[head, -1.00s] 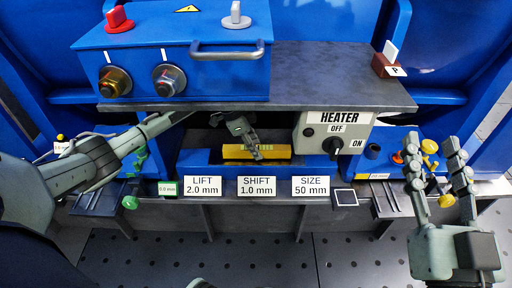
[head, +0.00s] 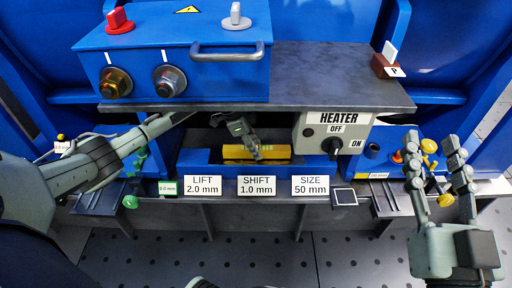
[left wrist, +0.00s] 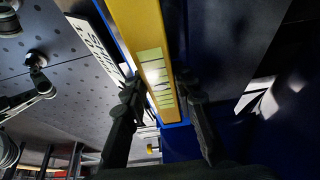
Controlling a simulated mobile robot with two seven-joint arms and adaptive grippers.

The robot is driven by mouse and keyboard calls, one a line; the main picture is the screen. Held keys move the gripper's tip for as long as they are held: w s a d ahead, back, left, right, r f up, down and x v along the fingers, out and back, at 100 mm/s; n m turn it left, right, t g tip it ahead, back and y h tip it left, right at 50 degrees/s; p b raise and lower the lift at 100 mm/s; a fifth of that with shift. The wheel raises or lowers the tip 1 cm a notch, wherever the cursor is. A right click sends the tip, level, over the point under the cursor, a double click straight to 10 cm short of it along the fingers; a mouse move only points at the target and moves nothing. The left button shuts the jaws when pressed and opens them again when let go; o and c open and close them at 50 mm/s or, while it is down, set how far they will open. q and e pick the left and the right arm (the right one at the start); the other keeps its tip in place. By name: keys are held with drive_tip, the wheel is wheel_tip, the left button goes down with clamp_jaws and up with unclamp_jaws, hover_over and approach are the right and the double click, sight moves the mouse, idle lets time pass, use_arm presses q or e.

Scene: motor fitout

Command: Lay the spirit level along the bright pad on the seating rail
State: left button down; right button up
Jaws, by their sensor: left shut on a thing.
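The yellow spirit level (head: 238,152) lies lengthwise along the blue seating rail (head: 205,170), under the grey shelf. My left gripper (head: 257,152) reaches in from above and is shut on the level near its middle. In the left wrist view the level (left wrist: 137,25) runs between the two fingers (left wrist: 160,105), with a pale striped window on its face. I cannot tell whether the level touches the rail. The bright pad is not distinguishable. My right gripper (head: 437,165) is open and empty at the right.
The grey shelf (head: 330,80) overhangs the rail and carries a blue switch box (head: 190,60). The heater panel (head: 320,135) with its knob stands close to the level's right end. Signs for lift, shift (head: 257,186) and size line the front. Green and yellow knobs flank the rail.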

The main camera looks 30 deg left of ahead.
use_arm(q)
drive_tip(key=shift+f, duration=0.2)
drive_tip(key=c, duration=1.1)
unclamp_jaws()
drive_tip(key=shift+c, duration=0.2)
